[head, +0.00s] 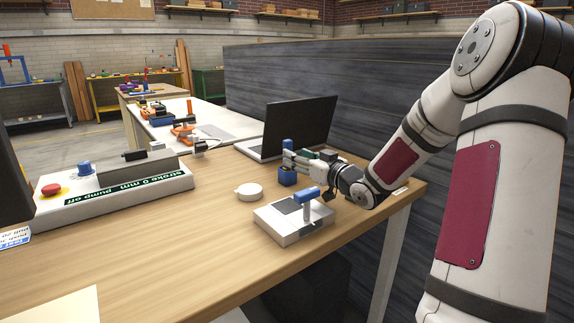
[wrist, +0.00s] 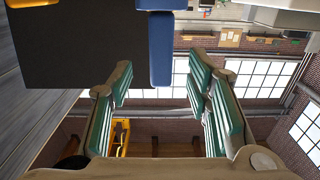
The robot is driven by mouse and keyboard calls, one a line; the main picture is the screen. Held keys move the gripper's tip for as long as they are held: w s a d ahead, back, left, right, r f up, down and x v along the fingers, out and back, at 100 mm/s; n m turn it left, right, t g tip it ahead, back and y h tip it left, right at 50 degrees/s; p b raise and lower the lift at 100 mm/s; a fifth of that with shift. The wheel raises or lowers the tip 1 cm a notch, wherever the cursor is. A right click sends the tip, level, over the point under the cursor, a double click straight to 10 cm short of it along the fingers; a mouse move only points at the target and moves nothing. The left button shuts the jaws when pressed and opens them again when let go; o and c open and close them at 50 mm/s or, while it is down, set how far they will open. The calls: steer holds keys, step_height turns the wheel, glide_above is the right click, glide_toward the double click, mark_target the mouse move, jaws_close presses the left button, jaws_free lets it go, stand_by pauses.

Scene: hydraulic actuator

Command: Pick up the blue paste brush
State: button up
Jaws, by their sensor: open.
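The blue paste brush (head: 288,145) appears to stand upright in a small blue pot (head: 287,179) on the wooden table, in front of the laptop. My gripper (head: 300,160) is level with the brush, just to its right, with its fingers pointing towards it. In the wrist view, which looks upside down, the brush handle (wrist: 160,50) hangs from the top, in line with the gap between the green-padded fingers of my gripper (wrist: 160,75). The gripper is open and empty. Whether the handle is between the fingertips or just beyond them, I cannot tell.
An open laptop (head: 300,124) stands behind the brush. A grey-white device with a blue handle (head: 307,192) sits in front, and a round white disc (head: 248,191) to the left. A pump unit (head: 115,187) is farther left.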

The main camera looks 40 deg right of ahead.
mark_target(287, 144)
steer(key=shift+w+a+r+b, duration=0.1)
steer(key=shift+w+b, duration=0.4)
steer(key=shift+w, duration=0.9)
steer(key=shift+w+a+b, duration=0.1)
steer(key=shift+w+b, duration=0.4)
steer(key=shift+w, duration=0.85)
steer(key=shift+c, duration=0.2)
jaws_close()
